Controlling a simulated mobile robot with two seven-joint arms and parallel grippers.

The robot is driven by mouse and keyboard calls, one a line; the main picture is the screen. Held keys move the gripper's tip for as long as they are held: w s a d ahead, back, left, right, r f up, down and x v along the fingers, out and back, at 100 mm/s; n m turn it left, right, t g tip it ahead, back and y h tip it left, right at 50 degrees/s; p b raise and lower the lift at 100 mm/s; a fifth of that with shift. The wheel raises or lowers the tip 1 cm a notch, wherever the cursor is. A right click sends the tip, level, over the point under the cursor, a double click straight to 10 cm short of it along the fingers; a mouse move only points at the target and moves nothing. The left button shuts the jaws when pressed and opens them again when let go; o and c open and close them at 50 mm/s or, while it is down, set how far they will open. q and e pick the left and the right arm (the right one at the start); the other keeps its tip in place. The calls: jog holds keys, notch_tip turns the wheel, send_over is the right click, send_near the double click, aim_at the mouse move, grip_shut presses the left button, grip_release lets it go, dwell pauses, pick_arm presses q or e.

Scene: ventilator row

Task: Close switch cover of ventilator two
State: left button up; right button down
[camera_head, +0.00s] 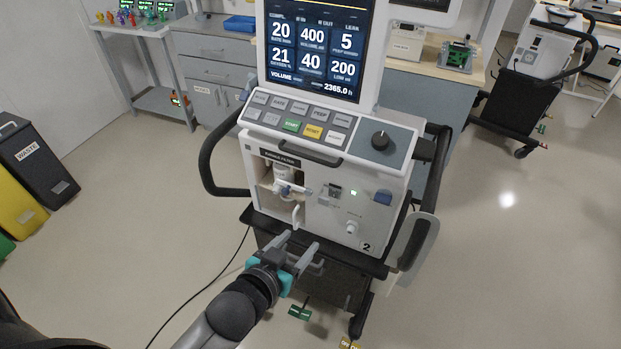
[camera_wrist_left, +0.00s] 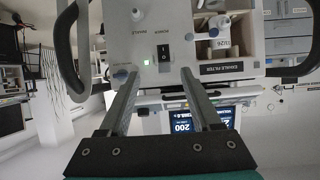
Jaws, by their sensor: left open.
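Ventilator two (camera_head: 300,150) stands in the middle of the head view, with a label "2" on its lower right front. Its power switch (camera_head: 335,190) is on the front panel, left of a small green light. The wrist view shows the panel upside down, with the black rocker switch (camera_wrist_left: 163,51) exposed. I cannot clearly make out the switch cover in either view. My left gripper (camera_head: 293,250) is open and empty, below and in front of the panel. In the wrist view its fingers (camera_wrist_left: 160,75) point toward the panel, with the switch seen between and beyond the tips.
A filter compartment (camera_head: 283,187) with a white filter is left of the switch. A blue part (camera_head: 383,198) sits right of the green light. Black side handles (camera_head: 211,160) flank the machine. Waste bins (camera_head: 35,160) stand at the left; open floor lies on both sides.

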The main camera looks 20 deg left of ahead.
aim_at(323, 199)
pick_arm(q)
notch_tip(323, 199, up, 4)
jog(key=shift+t, duration=0.3)
jog(key=b+x, duration=0.1)
jog(key=x, duration=0.9)
jog(key=b+x, duration=0.1)
jog(key=x, duration=0.4)
jog(key=shift+w+a+r+b, duration=0.2)
jog(key=shift+w+a+b, duration=0.05)
jog(key=shift+w+b, duration=0.1)
pick_arm(e)
jog(key=shift+a+f, duration=0.2)
jog(key=shift+f, duration=0.35)
jog(key=shift+a+f, duration=0.15)
jog(key=shift+f, duration=0.35)
pick_arm(q)
jog(key=shift+c, duration=0.2)
grip_shut()
